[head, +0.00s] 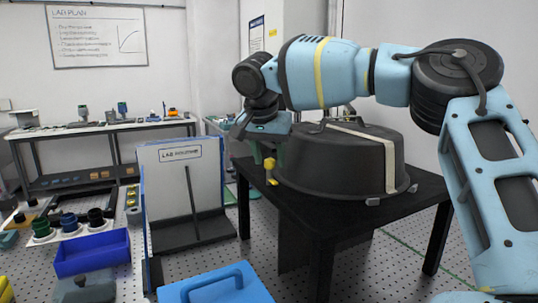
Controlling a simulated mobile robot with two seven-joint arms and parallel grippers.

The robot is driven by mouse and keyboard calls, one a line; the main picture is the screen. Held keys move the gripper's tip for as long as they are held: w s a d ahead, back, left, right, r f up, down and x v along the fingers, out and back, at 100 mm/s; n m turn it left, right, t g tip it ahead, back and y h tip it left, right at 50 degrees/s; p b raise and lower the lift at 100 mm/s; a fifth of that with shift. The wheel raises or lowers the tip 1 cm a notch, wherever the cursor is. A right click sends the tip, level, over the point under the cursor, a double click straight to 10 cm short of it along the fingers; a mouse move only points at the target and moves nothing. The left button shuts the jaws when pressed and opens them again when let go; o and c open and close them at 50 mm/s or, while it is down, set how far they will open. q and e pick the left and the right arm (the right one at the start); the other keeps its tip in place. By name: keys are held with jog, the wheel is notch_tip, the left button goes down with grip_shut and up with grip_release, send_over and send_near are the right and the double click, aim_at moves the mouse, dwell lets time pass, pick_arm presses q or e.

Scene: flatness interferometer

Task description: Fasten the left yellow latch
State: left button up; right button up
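A yellow latch (270,170) shows at the left side of a large dark domed cover (335,160). The cover sits on a black table (335,217) and has a pale strip over its top. My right gripper (268,154) points down just above the latch, at the cover's left edge. Its fingers look apart, with the top of the latch near the gap. I cannot tell whether they touch it. The latch is small here, and whether it is fastened is unclear. My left gripper is out of view.
In front are a blue bin (92,254) and a blue case (215,287) with a handle. A workbench (90,128) with small instruments lines the back wall.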

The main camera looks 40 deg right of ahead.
grip_shut()
jog(key=shift+n, duration=0.4)
jog(key=n, duration=0.2)
jog(key=n+t+y, duration=0.1)
jog(key=shift+s+d+n+t, duration=0.1)
jog(key=shift+n+t, duration=0.2)
jog(key=shift+n, duration=0.1)
jog(key=n+y, duration=0.1)
jog(key=n, duration=0.3)
jog(key=shift+d+n+t+y, duration=0.1)
jog(key=shift+n+t+y, duration=0.2)
jog(key=shift+t+y, duration=0.1)
jog(key=n+y, duration=0.1)
jog(key=n, duration=0.1)
jog(key=n+y, duration=0.1)
jog(key=n, duration=0.2)
jog(key=shift+d, duration=0.15)
jog(key=shift+d+n+y+b, duration=0.1)
jog(key=shift+n+y+b, duration=0.4)
jog(key=shift+n, duration=1.3)
jog(key=shift+g, duration=0.3)
